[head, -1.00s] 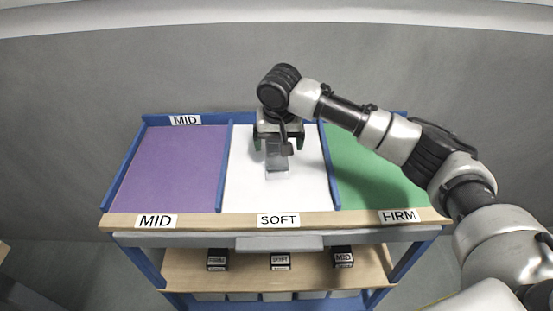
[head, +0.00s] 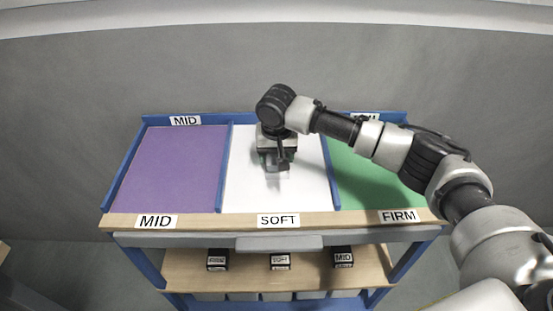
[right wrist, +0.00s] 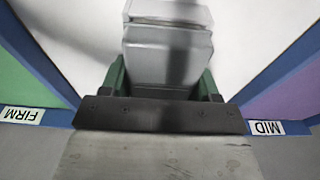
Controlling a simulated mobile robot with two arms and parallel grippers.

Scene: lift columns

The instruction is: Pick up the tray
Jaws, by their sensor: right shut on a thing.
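The tray (head: 277,168) is a small grey, box-like piece in the white middle section marked SOFT. My right gripper (head: 277,157) is directly over it, with the arm coming in from the right. In the right wrist view the tray (right wrist: 168,60) sits between the two green fingers of the right gripper (right wrist: 164,78), which is shut on it. The gripper hides part of the tray in the head view. I cannot tell whether the tray touches the white surface. My left gripper is not in view.
A purple section (head: 173,165) marked MID lies to the left and a green section (head: 365,172) marked FIRM to the right. Blue dividers (head: 225,168) stand between sections. A lower shelf (head: 310,270) holds several small dark labelled boxes. The white area around the tray is clear.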

